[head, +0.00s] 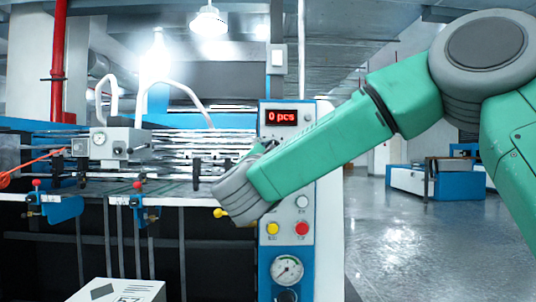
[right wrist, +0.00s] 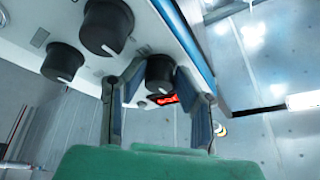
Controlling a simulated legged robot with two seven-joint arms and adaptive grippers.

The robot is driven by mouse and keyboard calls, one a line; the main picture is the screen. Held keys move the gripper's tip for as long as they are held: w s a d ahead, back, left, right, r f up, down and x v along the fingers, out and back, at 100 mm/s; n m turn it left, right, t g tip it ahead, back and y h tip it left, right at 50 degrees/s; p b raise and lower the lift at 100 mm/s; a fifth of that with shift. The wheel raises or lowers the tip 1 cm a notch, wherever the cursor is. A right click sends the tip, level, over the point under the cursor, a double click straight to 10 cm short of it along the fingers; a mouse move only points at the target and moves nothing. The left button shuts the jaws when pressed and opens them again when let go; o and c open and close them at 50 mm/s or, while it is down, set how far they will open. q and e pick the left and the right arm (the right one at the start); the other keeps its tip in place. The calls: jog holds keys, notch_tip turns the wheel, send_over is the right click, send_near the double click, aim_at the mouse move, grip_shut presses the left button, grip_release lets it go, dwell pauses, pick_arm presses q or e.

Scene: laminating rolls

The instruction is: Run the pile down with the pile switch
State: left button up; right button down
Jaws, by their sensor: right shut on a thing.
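The control panel (head: 290,205) stands upright at the middle of the head view, with a lit red display (head: 282,117) reading "0 pcs". My right arm reaches across it from the right and hides its middle part, including the gripper. In the right wrist view, my right gripper (right wrist: 158,92) has its two fingers on either side of a black rotary knob (right wrist: 159,72), closed on it. This knob is the last of a row of black knobs (right wrist: 107,27) on the panel. I cannot read its label or setting. My left gripper is not in view.
Below my wrist are a yellow button (head: 272,229), a red button (head: 302,229) and a pressure gauge (head: 287,270). The blue-edged machine with rods and red-topped clamps (head: 138,187) fills the left. A white pile (head: 118,291) shows below.

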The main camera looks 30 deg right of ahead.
jog(key=c, duration=1.3)
grip_release()
jog(key=shift+s+d+r, duration=0.1)
jog(key=shift+s+r, duration=0.05)
jog(key=shift+r, duration=0.15)
jog(key=v, duration=1.2)
jog(key=shift+s+f, duration=0.1)
jog(key=shift+f, duration=0.05)
jog(key=shift+d, duration=0.1)
jog(key=shift+f, duration=0.1)
